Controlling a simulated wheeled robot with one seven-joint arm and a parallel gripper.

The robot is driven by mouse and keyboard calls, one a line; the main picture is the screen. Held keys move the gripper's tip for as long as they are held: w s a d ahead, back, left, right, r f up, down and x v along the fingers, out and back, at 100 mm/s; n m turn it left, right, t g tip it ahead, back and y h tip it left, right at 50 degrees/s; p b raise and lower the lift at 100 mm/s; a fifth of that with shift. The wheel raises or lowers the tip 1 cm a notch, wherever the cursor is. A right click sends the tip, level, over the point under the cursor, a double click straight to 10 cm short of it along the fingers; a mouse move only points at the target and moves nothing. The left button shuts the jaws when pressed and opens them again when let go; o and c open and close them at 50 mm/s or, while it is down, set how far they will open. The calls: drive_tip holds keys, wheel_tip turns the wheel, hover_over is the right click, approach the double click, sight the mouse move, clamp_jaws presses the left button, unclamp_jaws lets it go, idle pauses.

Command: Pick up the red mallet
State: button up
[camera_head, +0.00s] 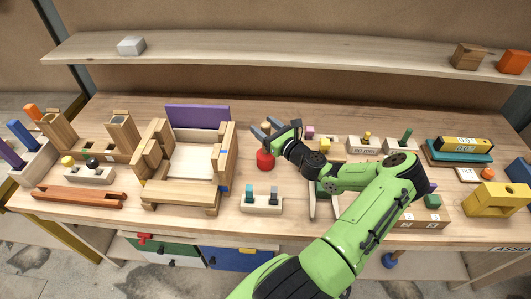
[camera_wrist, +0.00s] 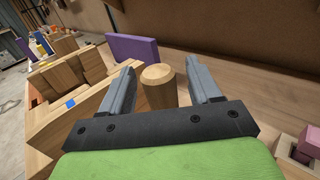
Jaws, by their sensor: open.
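The red mallet (camera_head: 265,160) stands head-down on the workbench right of the wooden frame, its red head showing below my gripper (camera_head: 267,128) in the head view. In the wrist view a round, upright wooden post, which looks like the mallet's handle (camera_wrist: 158,88), stands between the two grey fingers of my gripper (camera_wrist: 162,72). The fingers are open, with a gap on each side of the handle. The mallet's red head is hidden in the wrist view.
The wooden frame with a purple panel (camera_head: 197,116) stands close on the left. A pale block with dark pegs (camera_head: 261,204) lies in front. Several small fixtures fill the bench to the right. A shelf (camera_head: 300,50) runs above the back.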

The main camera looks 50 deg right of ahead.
drive_tip(key=shift+s, duration=0.15)
drive_tip(key=shift+c, duration=0.3)
clamp_jaws()
